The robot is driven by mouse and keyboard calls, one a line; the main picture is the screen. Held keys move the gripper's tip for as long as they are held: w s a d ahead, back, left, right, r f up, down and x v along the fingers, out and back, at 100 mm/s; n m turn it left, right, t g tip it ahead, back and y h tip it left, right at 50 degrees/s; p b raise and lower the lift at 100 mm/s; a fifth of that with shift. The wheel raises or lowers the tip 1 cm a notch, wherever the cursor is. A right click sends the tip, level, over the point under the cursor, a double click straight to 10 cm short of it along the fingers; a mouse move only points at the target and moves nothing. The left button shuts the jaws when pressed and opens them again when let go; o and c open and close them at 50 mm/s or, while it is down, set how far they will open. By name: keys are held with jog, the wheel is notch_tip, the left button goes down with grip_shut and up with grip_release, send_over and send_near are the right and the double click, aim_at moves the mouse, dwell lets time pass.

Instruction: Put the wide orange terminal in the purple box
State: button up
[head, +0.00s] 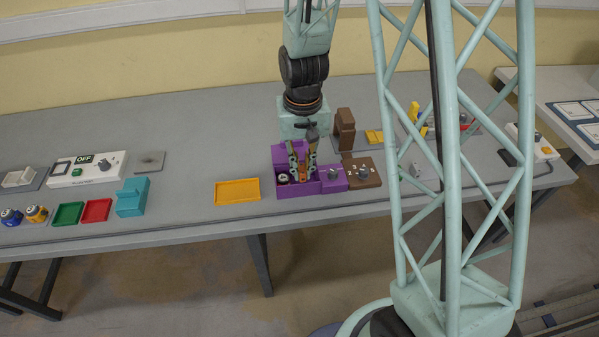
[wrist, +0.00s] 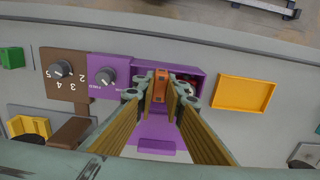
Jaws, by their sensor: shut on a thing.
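The purple box (head: 296,191) stands near the front edge of the table, with an open compartment, a raised back part and a knob block on its right. It also shows in the wrist view (wrist: 204,72). My gripper (wrist: 160,90) points down over the compartment, with its fingertips at or inside the opening. It is shut on the orange terminal (wrist: 161,84), which sits upright between the fingertips. I cannot tell whether the terminal touches the box floor. A dark round item (head: 283,178) is in the compartment, left of the fingers in the head view.
A shallow yellow-orange tray (head: 237,191) lies left of the box, with bare table between. A brown knob block (head: 363,172) adjoins the box on the right, and a brown upright piece (head: 345,130) stands behind. Teal, red and green holders are farther left.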

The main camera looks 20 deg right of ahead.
jog(key=shift+w, duration=0.7)
jog(key=shift+w, duration=0.25)
jog(key=shift+w+f, duration=0.15)
jog(key=shift+f, duration=0.1)
jog(key=shift+f+b, duration=0.35)
jog(key=shift+f, duration=1.25)
jog(key=shift+f+b, duration=0.55)
jog(key=shift+f, duration=0.05)
jog(key=o, duration=0.5)
